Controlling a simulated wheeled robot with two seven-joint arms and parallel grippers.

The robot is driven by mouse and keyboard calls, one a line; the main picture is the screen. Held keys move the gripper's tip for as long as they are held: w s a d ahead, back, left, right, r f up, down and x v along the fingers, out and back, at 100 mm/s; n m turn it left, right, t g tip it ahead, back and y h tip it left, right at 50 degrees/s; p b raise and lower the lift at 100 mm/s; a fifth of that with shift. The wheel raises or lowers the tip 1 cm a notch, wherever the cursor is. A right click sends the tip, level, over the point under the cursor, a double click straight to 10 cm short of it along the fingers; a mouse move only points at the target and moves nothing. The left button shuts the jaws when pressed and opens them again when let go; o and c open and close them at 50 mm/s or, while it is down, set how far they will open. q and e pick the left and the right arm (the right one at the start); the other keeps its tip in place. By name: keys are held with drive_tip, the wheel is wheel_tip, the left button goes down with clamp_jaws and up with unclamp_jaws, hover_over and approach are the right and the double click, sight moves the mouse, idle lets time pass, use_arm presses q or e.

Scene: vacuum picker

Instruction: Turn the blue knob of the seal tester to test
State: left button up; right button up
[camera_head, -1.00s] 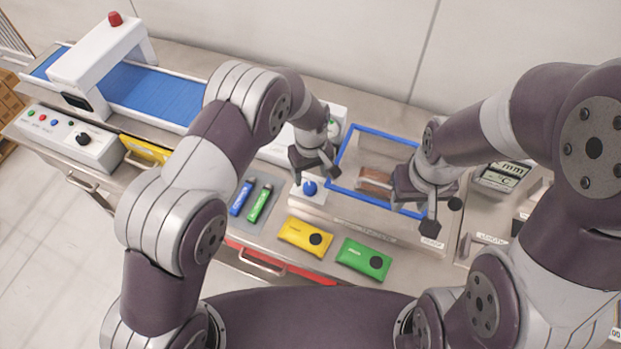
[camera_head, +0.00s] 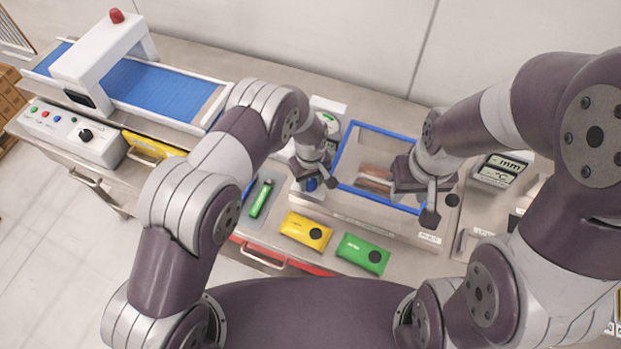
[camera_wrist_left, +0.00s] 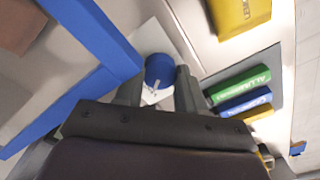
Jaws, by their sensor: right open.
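The blue knob (camera_head: 311,184) sits on a white plate at the left of the seal tester (camera_head: 374,222), partly hidden by my left gripper in the head view. In the left wrist view the knob (camera_wrist_left: 159,69) shows a pale mark on its near side. My left gripper (camera_head: 316,180) is over the knob. Its fingers stand apart on either side of the knob, open; whether they touch it I cannot tell. My right gripper (camera_head: 424,198) is open over the right side of the tester's blue frame (camera_head: 345,151), near a brown piece (camera_head: 376,172) inside.
Yellow (camera_head: 306,231) and green (camera_head: 362,254) packs lie at the front. A green tube (camera_head: 260,199) and a blue tube (camera_wrist_left: 245,104) lie on a grey mat left of the knob. A blue conveyor (camera_head: 160,90) stands at the far left. A display unit (camera_head: 503,168) stands right.

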use_arm(q)
drive_tip(key=shift+f+m+b, duration=0.2)
drive_tip(key=shift+m+b, duration=0.9)
drive_tip(key=shift+m, duration=0.1)
drive_tip(key=m+b, duration=0.2)
drive_tip(key=m, duration=0.1)
drive_tip(key=shift+m, duration=0.3)
drive_tip(key=m+b, duration=0.2)
drive_tip(key=m, duration=0.2)
drive_tip(key=shift+a+r+b, duration=0.1)
drive_tip(key=shift+b, duration=0.2)
drive_tip(key=shift+r+m+b, duration=0.1)
drive_tip(key=shift+m+b, duration=0.55)
drive_tip(key=shift+m, duration=1.35)
drive_tip(key=o, duration=1)
drive_tip(key=shift+o, duration=0.2)
